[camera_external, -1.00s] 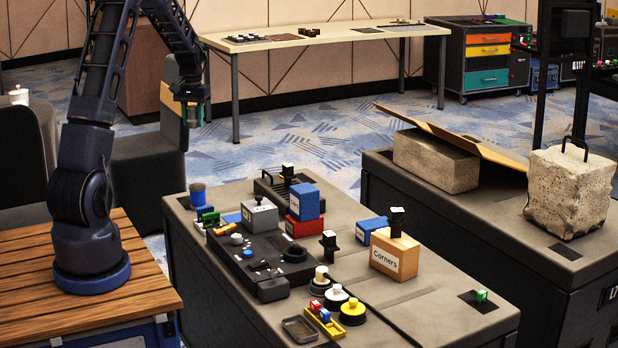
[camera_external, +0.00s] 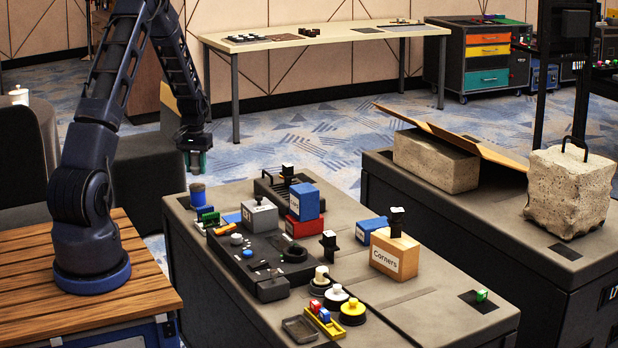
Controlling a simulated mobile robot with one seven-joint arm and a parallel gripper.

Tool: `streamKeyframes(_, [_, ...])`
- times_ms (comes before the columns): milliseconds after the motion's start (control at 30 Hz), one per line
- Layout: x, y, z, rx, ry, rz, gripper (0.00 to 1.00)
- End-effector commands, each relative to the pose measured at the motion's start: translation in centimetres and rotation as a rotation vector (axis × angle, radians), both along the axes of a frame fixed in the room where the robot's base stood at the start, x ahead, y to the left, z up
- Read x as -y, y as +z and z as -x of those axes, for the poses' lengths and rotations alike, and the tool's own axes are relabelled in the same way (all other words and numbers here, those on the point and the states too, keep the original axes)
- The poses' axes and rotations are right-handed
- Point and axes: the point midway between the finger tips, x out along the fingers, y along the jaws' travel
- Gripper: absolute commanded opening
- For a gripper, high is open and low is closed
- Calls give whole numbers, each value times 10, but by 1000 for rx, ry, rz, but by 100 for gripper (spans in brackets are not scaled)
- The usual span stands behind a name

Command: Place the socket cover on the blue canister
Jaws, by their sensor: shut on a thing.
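The blue canister (camera_external: 198,197) is a small upright cylinder at the back left corner of the dark workbench. My gripper (camera_external: 196,170) points down just above the canister, with a small gap between its fingertips and the canister's top. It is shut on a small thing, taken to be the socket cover. The held piece is too small and dark to make out between the fingers, where only a greenish patch shows.
Green blocks (camera_external: 208,216) lie close beside the canister. A grey box (camera_external: 259,217), a blue box (camera_external: 305,203) on a red box (camera_external: 304,227), and a black panel (camera_external: 255,262) stand to the right. The bench top (camera_external: 420,290) at front right is mostly clear.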

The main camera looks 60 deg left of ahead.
Motion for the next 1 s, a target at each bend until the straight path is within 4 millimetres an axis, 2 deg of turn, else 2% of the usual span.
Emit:
streamKeyframes(100, [0,-18,1,-2,0,2,15])
streamKeyframes(233, [0,-32,0,-1,0,1,15])
streamKeyframes(633, [0,-37,0,-1,0,1,15])
streamKeyframes(667, [0,-36,0,0,0,0,40])
streamKeyframes(767, [0,-36,0,0,0,0,58])
streamKeyframes(1000, [0,-36,0,0,0,0,58])
